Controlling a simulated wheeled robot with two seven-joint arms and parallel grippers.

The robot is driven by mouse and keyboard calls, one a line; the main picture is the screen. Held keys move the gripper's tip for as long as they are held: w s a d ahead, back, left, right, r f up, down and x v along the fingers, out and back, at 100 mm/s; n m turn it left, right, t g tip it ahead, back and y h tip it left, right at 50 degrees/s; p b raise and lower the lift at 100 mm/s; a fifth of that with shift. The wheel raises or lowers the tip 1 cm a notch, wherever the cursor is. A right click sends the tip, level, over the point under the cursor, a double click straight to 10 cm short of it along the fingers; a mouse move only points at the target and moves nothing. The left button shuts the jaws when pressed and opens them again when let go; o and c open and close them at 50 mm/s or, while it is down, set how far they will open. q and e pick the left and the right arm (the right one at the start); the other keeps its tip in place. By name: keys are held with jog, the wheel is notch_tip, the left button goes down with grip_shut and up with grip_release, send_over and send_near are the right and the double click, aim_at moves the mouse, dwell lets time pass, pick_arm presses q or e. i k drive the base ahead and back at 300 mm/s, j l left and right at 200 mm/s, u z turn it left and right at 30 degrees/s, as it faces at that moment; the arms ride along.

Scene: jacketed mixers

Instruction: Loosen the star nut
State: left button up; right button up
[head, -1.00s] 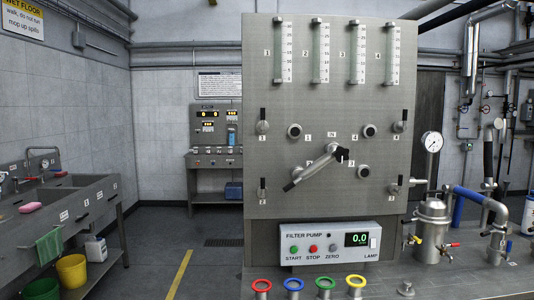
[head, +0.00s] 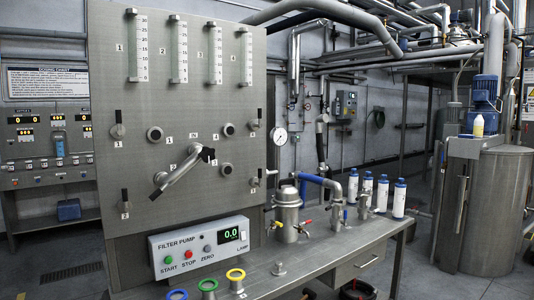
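I cannot make out a star nut for certain in the head view. A large steel vessel (head: 500,210) with a blue motor (head: 486,92) above it stands at the right, and any nut on its lid is too small to tell. A small lidded steel pot (head: 287,212) with coloured tap handles stands on the steel bench (head: 330,248), beside a pressure gauge (head: 280,137). Neither of my grippers shows.
A grey panel (head: 235,105) with flow tubes, knobs and a long lever (head: 180,172) stands at the left. The filter pump box (head: 200,248) is below it. Several white bottles (head: 399,198) stand at the bench's right end. Floor shows between bench and vessel.

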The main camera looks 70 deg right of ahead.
aim_at(207, 155)
jog(key=i+z, duration=0.1)
jog(key=z, duration=0.3)
jog(key=i+j+z, duration=0.1)
jog(key=z, duration=0.3)
jog(key=j+z, duration=0.2)
jog(key=z, duration=0.2)
jog(key=i+j+z, duration=0.1)
jog(key=z, duration=0.25)
jog(key=i+j+z, duration=0.1)
jog(key=j+z, duration=0.3)
jog(key=i+j+z, duration=0.1)
jog(key=z, duration=0.25)
jog(key=j+z, duration=0.4)
